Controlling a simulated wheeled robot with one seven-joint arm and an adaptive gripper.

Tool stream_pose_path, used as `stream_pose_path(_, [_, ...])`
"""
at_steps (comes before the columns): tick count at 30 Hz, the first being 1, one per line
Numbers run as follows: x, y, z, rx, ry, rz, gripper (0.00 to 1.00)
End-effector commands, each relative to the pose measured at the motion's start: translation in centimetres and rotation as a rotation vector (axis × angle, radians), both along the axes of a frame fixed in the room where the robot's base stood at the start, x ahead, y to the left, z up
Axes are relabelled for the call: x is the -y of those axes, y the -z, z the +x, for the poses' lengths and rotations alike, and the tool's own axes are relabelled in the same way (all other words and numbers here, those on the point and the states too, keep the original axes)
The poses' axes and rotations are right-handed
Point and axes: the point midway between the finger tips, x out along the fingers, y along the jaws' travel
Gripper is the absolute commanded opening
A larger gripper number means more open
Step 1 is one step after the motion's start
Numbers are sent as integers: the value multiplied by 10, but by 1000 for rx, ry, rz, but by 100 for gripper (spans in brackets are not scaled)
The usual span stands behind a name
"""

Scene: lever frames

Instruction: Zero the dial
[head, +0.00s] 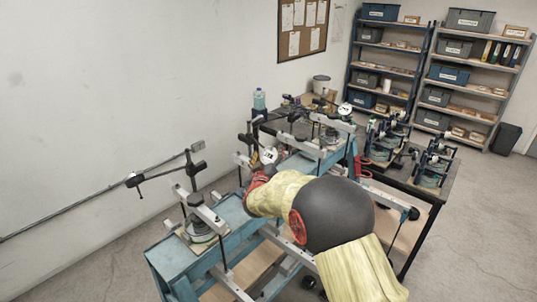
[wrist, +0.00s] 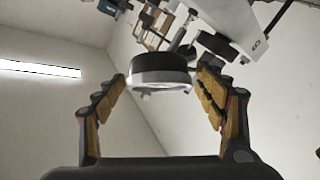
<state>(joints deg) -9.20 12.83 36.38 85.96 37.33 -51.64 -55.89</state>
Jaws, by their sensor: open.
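A round dial gauge (wrist: 160,72) shows edge-on in the wrist view, with a dark bezel and a pale lower rim. My gripper (wrist: 163,78) is open, with one finger on each side of the dial near the fingertips. I cannot tell whether either finger touches it. In the head view a white dial face (head: 268,156) shows just beyond the end of my arm. My gripper is largely hidden there by my own arm. The dial's needle and markings are too small to read.
A blue bench (head: 170,262) carries several grey lever frames. Another white dial (head: 344,108) stands farther back. A dark table (head: 425,190) holds more devices at right.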

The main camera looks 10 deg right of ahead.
Motion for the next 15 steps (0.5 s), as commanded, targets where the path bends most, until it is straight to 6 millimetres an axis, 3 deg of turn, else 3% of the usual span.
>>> stream_pose_path(4, [0, 0, 0, 0, 0, 0, 70])
stream_pose_path(15, [0, 0, 0, 1, -1, 0, 49])
